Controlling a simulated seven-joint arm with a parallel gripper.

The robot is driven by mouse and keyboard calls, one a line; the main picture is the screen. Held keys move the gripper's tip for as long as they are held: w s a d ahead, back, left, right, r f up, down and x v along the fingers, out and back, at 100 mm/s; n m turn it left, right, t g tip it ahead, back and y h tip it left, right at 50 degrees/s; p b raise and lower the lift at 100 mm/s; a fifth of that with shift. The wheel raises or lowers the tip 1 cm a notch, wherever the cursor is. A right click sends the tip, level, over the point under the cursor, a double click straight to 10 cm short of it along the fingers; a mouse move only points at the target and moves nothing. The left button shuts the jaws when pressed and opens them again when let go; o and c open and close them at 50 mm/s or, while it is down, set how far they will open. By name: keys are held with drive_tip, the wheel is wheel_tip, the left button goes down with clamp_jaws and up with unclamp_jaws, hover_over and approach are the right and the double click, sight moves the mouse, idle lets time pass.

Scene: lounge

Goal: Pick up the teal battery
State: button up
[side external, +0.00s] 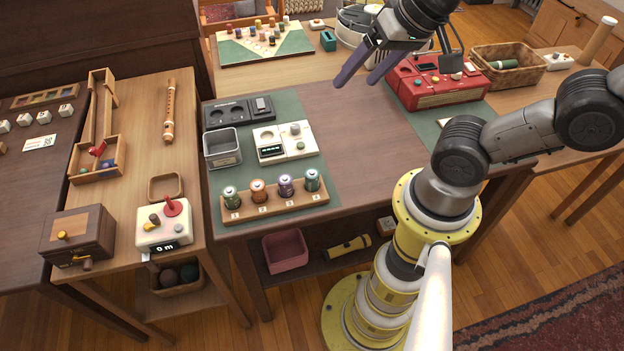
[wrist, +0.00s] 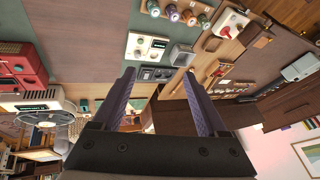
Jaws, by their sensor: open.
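The teal battery (side external: 312,180) stands upright at the right end of a wooden rack (side external: 275,206) in the side external view, in the slot marked 4. Green, orange and purple batteries stand left of it. My gripper (side external: 353,84) is open and empty, high above the back of the dark table, behind and right of the rack. Its two purple fingers (wrist: 159,74) show spread apart in the wrist view.
A battery tester (side external: 285,142), a grey bin (side external: 222,148) and a dark device (side external: 238,112) stand behind the rack on the green mat. A red case (side external: 435,88) stands at the back right. The table's middle (side external: 370,150) is clear.

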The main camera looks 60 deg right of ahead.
drive_tip(key=w+f+m+g, duration=0.2)
drive_tip(key=w+f+m, duration=0.25)
drive_tip(key=m, duration=0.25)
drive_tip(key=m+g, duration=0.2)
drive_tip(key=m, duration=0.1)
hover_over(312, 173)
wheel_tip(312, 173, down, 5)
drive_tip(key=f, duration=0.4)
drive_tip(key=f+g, duration=0.1)
drive_tip(key=f, duration=0.4)
drive_tip(key=f+g, duration=0.1)
drive_tip(key=f, duration=0.3)
drive_tip(key=shift+s+a+f, duration=0.2)
drive_tip(key=shift+s+f, duration=0.05)
drive_tip(key=shift+s, duration=0.1)
drive_tip(key=shift+w+d+f, duration=0.1)
drive_tip(key=shift+w+f, duration=0.1)
drive_tip(key=shift+f, duration=1.25)
drive_tip(key=shift+w+d+f, duration=0.1)
drive_tip(key=shift+w+f, duration=0.05)
drive_tip(key=shift+f, duration=1.25)
drive_tip(key=shift+c, duration=0.2)
clamp_jaws()
